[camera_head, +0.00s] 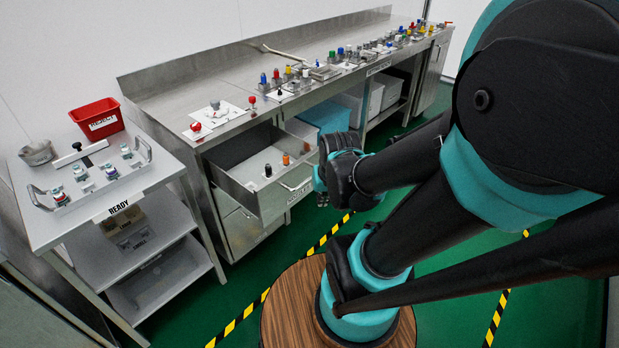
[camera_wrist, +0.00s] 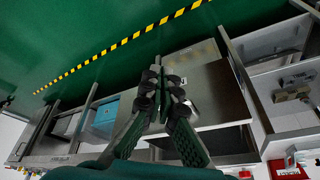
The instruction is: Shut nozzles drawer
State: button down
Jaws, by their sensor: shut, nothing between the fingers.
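The nozzles drawer (camera_head: 262,200) is pulled out of the steel bench in the head view. A black piece and an orange piece stand inside it. Its front has a handle and a label that is partly hidden and hard to read. My gripper (camera_head: 322,198) is to the right of the drawer front, partly hidden by my own arm; I cannot tell whether it touches. In the wrist view my gripper (camera_wrist: 163,82) is shut and empty, with a grey metal front panel (camera_wrist: 212,92) just beyond and to the right of the fingers.
The steel bench (camera_head: 215,65) carries several coloured fittings on top. A blue bin (camera_head: 325,117) stands under it, right of the drawer. At left, a cart (camera_head: 60,230) holds a red reject bin (camera_head: 97,118) and a READY tray. Green floor with striped tape lies in front.

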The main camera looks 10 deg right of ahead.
jog(key=w+d+r+m+y, duration=0.1)
jog(key=w+d+m, duration=0.7)
jog(key=m, duration=0.6)
jog(key=w+d+m+y, duration=0.1)
jog(key=w+d+m, duration=0.6)
jog(key=w+m, duration=0.55)
jog(key=w+a+f+m, duration=0.1)
jog(key=w+a+f, duration=0.3)
jog(key=f, duration=0.5)
jog(key=shift+w+a+g, duration=0.3)
jog(key=shift+a, duration=0.05)
jog(key=shift+y, duration=0.3)
